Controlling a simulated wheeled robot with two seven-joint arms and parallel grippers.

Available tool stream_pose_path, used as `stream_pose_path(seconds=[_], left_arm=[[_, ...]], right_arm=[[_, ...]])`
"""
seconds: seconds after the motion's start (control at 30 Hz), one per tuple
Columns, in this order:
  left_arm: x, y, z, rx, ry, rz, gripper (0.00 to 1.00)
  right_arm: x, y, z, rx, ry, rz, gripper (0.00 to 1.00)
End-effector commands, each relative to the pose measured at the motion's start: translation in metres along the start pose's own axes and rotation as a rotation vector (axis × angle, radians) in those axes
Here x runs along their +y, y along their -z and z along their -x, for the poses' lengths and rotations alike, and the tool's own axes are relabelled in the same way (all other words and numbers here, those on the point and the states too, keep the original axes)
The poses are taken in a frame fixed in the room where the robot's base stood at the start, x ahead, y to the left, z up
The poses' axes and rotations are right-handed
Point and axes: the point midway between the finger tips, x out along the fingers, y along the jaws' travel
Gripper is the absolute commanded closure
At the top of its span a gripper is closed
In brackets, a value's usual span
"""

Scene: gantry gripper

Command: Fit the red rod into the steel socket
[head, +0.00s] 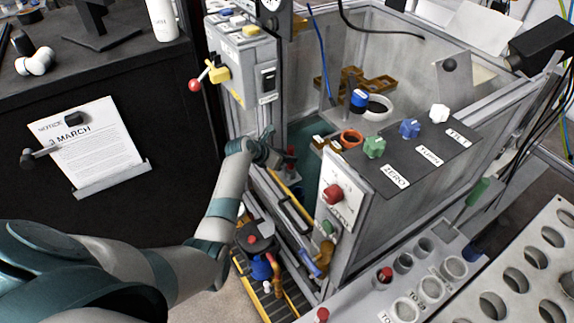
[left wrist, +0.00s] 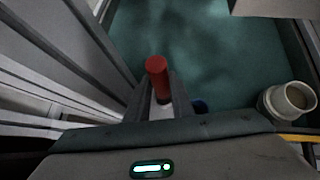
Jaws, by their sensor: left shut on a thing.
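The red rod (left wrist: 157,72) stands up between the fingers of my left gripper (left wrist: 160,105) in the left wrist view, over a teal floor. In the head view my left gripper (head: 276,157) reaches through the front opening of the grey machine enclosure. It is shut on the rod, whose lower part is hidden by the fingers. A pale round cup with a dark hollow (left wrist: 288,100) lies right of the rod, apart from it. It may be the steel socket, but I cannot tell for sure. My right gripper is not in view.
A grey wall (left wrist: 50,60) rises close on the left in the wrist view. The control panel (head: 405,165) with coloured knobs and the red button (head: 333,193) stand right of my arm. A rack with round holes (head: 520,262) is at lower right. The teal floor ahead looks clear.

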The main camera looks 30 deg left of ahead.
Motion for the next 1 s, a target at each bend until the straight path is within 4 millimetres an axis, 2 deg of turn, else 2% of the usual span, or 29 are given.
stream_pose_path(seconds=[0.23,0.47,0.8,1.0], left_arm=[[0.0,0.003,-0.003,0.0,0.0,-0.001,1.0],[0.0,0.025,-0.021,0.002,0.0,0.0,1.0],[0.001,0.031,-0.026,0.0,-0.001,0.0,1.0],[0.0,0.033,-0.029,0.0,-0.001,0.0,1.0]], right_arm=[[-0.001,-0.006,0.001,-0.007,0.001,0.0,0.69],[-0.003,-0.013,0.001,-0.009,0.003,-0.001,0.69],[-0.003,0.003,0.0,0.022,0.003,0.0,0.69],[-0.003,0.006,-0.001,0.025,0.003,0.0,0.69]])
